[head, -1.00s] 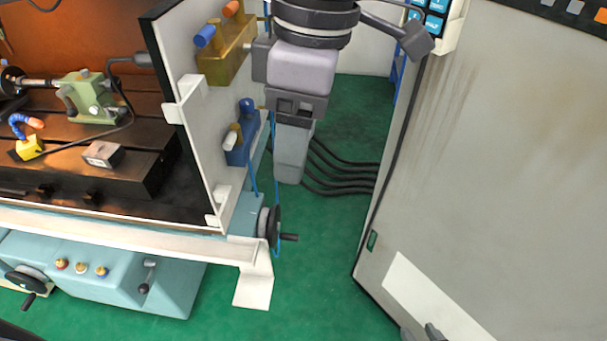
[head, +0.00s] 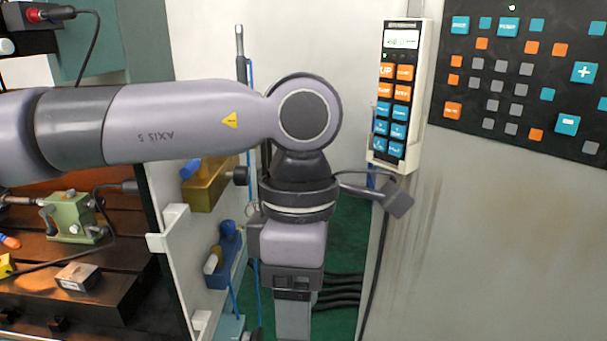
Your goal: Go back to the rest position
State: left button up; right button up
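My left arm comes in from the left across the picture, bends at a round joint and hangs straight down. My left gripper (head: 294,318) points down at the lower middle. Its light grey fingers are seen edge-on and cut off by the bottom edge, so I cannot tell whether they are apart. I see nothing held in the visible part. My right gripper is not in view.
The machine's white side wall (head: 178,268), with yellow (head: 206,190) and blue (head: 230,250) blocks, stands left of the gripper. A grey cabinet (head: 460,240) with a keypad pendant (head: 397,95) and a button panel (head: 530,70) is right. Green floor (head: 345,235) shows between.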

pick_arm(q)
jog(key=s+d+f+g+h, duration=0.2)
jog(key=s+d+g+h, duration=0.4)
jog(key=s+d, duration=0.25)
jog(key=d+r+n+g+h, duration=0.4)
jog(key=r+h, duration=0.2)
jog(key=h, duration=0.2)
jog(key=w+a+f+n+t+h, duration=0.25)
jog(key=w+n+t+h, duration=0.35)
jog(key=n+t, duration=0.6)
jog(key=w+a+f+n+t+h, duration=0.1)
jog(key=w+a+n+t+h, duration=0.3)
jog(key=w+n+t, duration=0.7)
jog(key=w+a+f+n+t+y, duration=0.1)
jog(key=a+f+n+t+y, duration=0.6)
jog(key=f+n+y, duration=0.6)
jog(key=s+a+f+n+g+y, duration=0.2)
jog(key=a+f+n+y, duration=0.1)
jog(key=a+f+n, duration=0.4)
jog(key=s+a+f+n+g+y, duration=0.1)
jog(key=s+a+f+n+y, duration=0.25)
jog(key=f, duration=0.55)
jog(key=s+a+f+n+g+y, duration=0.2)
jog(key=s+a+f+g, duration=0.2)
jog(key=s+a+f, duration=0.4)
notch_tip(320, 180, down, 2)
jog(key=shift+s+f+g, duration=0.25)
jog(key=shift+s+g, duration=0.05)
jog(key=shift+s, duration=0.55)
